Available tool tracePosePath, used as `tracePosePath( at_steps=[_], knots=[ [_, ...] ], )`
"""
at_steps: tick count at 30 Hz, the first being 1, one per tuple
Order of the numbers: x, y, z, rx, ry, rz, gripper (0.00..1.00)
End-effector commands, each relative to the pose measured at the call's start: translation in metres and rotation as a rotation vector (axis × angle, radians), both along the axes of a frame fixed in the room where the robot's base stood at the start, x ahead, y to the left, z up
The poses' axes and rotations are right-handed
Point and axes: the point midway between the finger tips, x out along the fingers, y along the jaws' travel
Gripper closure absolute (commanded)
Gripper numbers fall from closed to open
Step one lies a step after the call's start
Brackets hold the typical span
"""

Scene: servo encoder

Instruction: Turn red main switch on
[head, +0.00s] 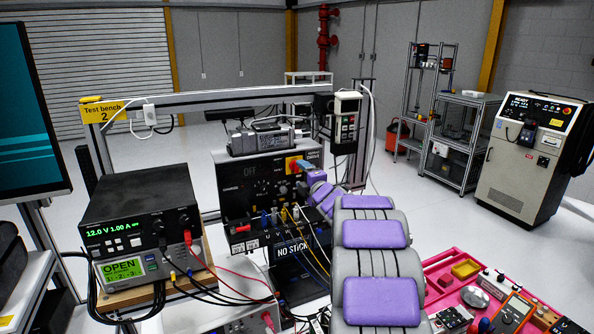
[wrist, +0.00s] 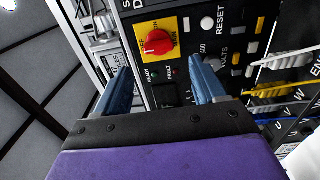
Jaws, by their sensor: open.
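The red main switch (wrist: 157,42) is a round red knob on a yellow plate (wrist: 169,24) in the wrist view, on the black front panel of the servo drive box. My gripper (wrist: 162,75) has two blue fingers, spread apart and empty. The knob lies beyond the fingertips, between their lines, and appears apart from them. In the head view my purple and grey arm reaches to the panel and hides its lower right part.
Colored cables (head: 292,226) plug into the panel's lower part, close to my arm. A power supply (head: 137,218) stands to the left. A pink tray (head: 447,256) of tools lies to the right. A pendant (head: 345,122) hangs on the frame right of the box.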

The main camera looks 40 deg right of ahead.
Motion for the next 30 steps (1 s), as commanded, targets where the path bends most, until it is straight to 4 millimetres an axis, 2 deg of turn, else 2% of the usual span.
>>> tracePosePath(
  at_steps=[6, 12, 25, 30],
  knots=[
    [0.03, -0.013, -0.002, 0.004, -0.001, 0.0, 0.3],
    [0.046, -0.016, -0.001, 0.003, -0.002, -0.001, 0.3],
    [0.051, -0.014, 0.001, 0.001, -0.002, -0.001, 0.3],
    [0.051, -0.018, -0.001, 0.003, -0.002, -0.001, 0.46]
  ],
)
